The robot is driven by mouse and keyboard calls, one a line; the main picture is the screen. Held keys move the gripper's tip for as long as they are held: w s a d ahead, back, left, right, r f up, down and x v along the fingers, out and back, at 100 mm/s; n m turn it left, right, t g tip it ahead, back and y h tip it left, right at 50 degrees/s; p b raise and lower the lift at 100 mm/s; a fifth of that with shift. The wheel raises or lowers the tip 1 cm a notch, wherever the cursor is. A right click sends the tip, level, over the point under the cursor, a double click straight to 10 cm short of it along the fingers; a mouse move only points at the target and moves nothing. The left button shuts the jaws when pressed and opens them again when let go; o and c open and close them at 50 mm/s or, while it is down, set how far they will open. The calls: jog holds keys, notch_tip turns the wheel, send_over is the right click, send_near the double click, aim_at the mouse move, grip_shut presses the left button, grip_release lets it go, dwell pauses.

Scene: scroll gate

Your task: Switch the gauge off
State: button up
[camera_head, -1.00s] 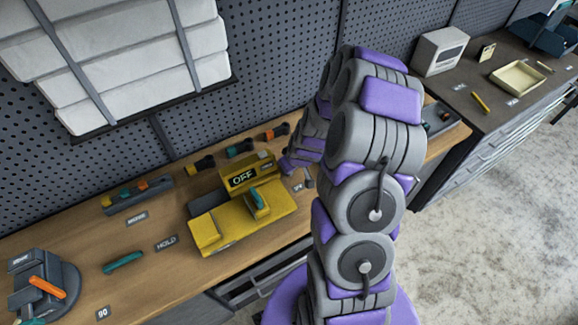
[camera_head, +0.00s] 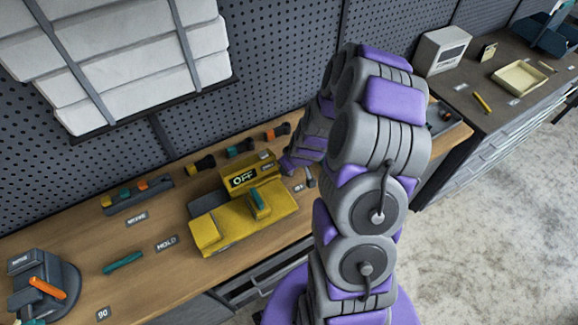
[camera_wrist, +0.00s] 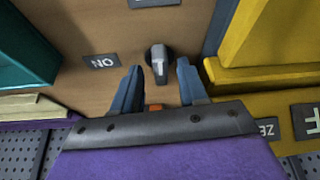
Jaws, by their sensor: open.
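The yellow gauge (camera_head: 240,217) stands on the wooden bench, with a dark panel reading OFF (camera_head: 243,178) at its back. In the wrist view its yellow body (camera_wrist: 275,45) fills the right side. My gripper (camera_wrist: 158,78) is open, its two blue-grey fingers apart. A small grey knob (camera_wrist: 158,60) lies between and just past the fingertips; contact cannot be told. A label (camera_wrist: 102,62) reading NO as pictured, perhaps an upside-down ON, lies left of the knob. In the head view my purple and grey arm reaches behind the gauge's right end, and my fingers cannot be made out.
A teal block (camera_wrist: 20,45) is close on the left in the wrist view. In the head view, several small tools lie along the bench's back, and a teal handle (camera_head: 123,262) and a dark device with an orange lever (camera_head: 48,287) are left. A pegboard wall stands behind.

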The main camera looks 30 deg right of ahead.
jog(key=p+v, duration=0.1)
jog(key=v, duration=1.5)
jog(key=shift+r, duration=0.25)
jog(key=shift+s, duration=0.15)
jog(key=s+a+r+g+b, duration=0.25)
jog(key=s+a+r, duration=0.35)
jog(key=s+a, duration=0.5)
jog(key=s+a+r+m+g, duration=0.1)
jog(key=s+g, duration=0.1)
jog(key=s, duration=0.5)
jog(key=s+a+r+g, duration=0.1)
jog(key=s+a+r, duration=0.1)
jog(key=s, duration=0.5)
jog(key=shift+a+m+g+h+b, duration=0.25)
jog(key=shift+m+g+h+b, duration=0.1)
jog(key=shift+m+b, duration=0.1)
